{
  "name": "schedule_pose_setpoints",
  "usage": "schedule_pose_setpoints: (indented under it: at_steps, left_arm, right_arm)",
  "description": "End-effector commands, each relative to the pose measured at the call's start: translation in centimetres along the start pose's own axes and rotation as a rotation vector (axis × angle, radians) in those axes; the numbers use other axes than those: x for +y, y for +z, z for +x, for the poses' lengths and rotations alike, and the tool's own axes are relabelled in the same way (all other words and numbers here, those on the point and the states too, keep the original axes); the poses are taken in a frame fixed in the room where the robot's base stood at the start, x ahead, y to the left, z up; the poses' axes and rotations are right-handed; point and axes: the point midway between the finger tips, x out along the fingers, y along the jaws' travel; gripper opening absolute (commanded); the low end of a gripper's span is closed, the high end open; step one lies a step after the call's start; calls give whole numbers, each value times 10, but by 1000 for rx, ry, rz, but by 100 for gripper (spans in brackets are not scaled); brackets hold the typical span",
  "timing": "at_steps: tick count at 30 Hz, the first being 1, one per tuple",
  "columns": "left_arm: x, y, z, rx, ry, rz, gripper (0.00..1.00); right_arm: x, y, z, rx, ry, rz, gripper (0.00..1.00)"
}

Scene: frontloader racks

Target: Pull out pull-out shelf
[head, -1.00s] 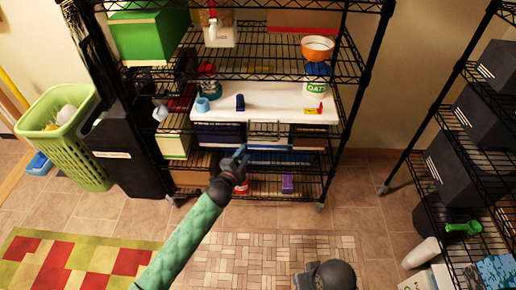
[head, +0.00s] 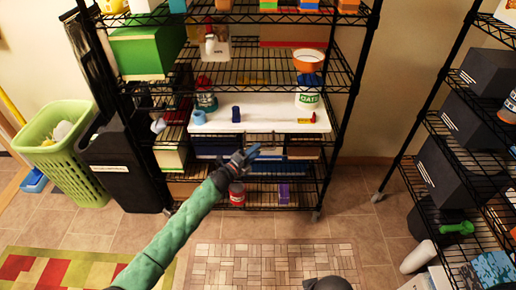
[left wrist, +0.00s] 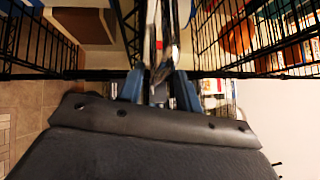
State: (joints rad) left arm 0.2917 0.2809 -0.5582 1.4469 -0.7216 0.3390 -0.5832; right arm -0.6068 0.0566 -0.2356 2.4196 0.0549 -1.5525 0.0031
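The white pull-out shelf (head: 262,118) sits at mid-height in the black wire rack in the head view, with small items standing on it. My left gripper (head: 252,152) is in front of the rack, just below the shelf's front edge in the picture. In the left wrist view its two blue fingers (left wrist: 158,88) stand apart, and a narrow pale, blurred strip shows between them. I cannot tell whether they touch anything. A handle on the shelf is not clear to see. My right gripper is not in view; only a dark rounded part shows at the bottom edge.
A blue cup (head: 199,118), a dark blue item (head: 236,114) and an oats canister (head: 307,99) stand on the shelf. A green basket (head: 65,160) and black bin (head: 125,165) stand left. Another wire rack (head: 445,135) stands right. Floor between is clear.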

Motion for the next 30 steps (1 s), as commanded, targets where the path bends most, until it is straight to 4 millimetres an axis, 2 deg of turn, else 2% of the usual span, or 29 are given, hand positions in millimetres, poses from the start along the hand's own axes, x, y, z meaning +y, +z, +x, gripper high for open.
schedule_pose_setpoints:
  at_steps: [6, 15, 21, 30]
  left_arm:
    - [0, 0, 17, -1, 0, -1, 34]
    - [0, 0, 19, 0, 0, -1, 34]
    - [0, 0, 19, -1, 0, -1, 0]
    - [0, -2, 17, 0, 1, -1, 0]
  right_arm:
    - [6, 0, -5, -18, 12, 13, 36]
    - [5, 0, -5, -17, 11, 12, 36]
    - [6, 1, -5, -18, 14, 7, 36]
    - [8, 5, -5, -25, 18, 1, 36]
